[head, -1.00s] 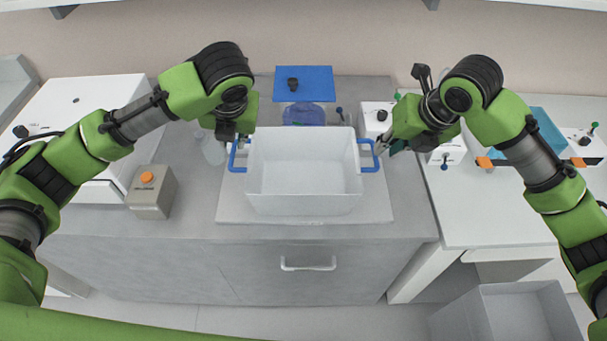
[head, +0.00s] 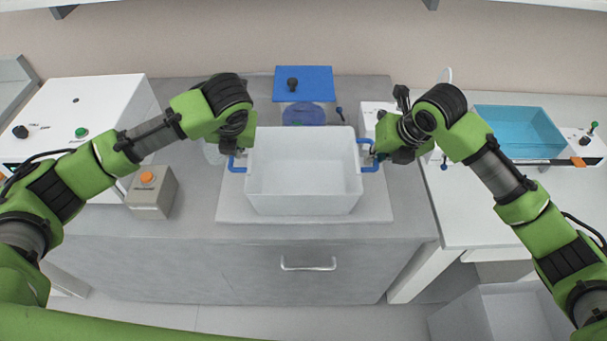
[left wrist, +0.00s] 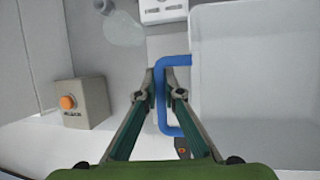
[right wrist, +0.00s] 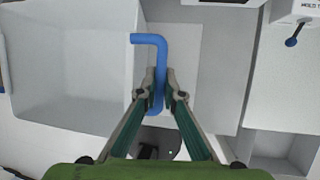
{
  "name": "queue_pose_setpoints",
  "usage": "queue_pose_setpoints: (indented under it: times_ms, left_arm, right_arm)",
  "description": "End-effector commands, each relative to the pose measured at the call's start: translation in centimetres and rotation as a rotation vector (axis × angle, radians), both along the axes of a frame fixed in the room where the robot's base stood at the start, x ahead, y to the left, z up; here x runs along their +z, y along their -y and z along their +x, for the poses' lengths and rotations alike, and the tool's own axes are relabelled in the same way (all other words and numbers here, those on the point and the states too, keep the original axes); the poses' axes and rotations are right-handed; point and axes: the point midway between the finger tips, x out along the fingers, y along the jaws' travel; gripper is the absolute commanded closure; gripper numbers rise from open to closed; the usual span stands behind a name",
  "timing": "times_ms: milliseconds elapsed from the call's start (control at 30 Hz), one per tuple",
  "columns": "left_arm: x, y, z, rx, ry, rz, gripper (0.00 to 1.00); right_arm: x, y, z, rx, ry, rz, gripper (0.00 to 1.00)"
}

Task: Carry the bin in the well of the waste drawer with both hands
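The white open bin (head: 303,190) stands upright and empty on a pale board (head: 375,205) on the grey counter. It has a blue handle on each side. My left gripper (head: 238,155) is at the left handle (left wrist: 162,115); in the left wrist view its fingers close in on both sides of the bar. My right gripper (head: 374,157) is at the right handle (right wrist: 160,65); in the right wrist view its fingertips sit on both sides of the bar. An open grey box-like well (head: 500,310), seemingly the waste drawer, is at the lower right, partly cut off.
A grey box with an orange button (head: 150,195) stands left of the bin. A counter drawer front with a handle (head: 308,266) is below.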

Motion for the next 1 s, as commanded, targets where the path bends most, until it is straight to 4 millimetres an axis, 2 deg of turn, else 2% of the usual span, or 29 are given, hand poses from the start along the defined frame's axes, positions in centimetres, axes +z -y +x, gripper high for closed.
queue_pose_setpoints:
  times_ms: [367, 567, 800, 1000]
  left_arm:
    - [0.4, 0.0, 0.0, 0.001, 0.002, 0.0, 1.0]
    - [1.7, 0.0, 0.0, 0.001, 0.002, 0.0, 1.0]
    - [4.3, 0.0, 0.0, 0.001, 0.001, 0.0, 1.0]
    - [5.2, 0.0, 0.0, 0.001, 0.001, 0.0, 1.0]
  right_arm:
    - [0.3, 0.0, 0.0, 0.0, 0.002, 0.0, 1.0]
    - [1.7, 0.0, 0.1, 0.0, 0.002, 0.0, 1.0]
    - [4.2, 0.0, 0.0, -0.001, 0.001, 0.0, 1.0]
    - [5.2, 0.0, 0.0, -0.001, 0.001, 0.0, 1.0]
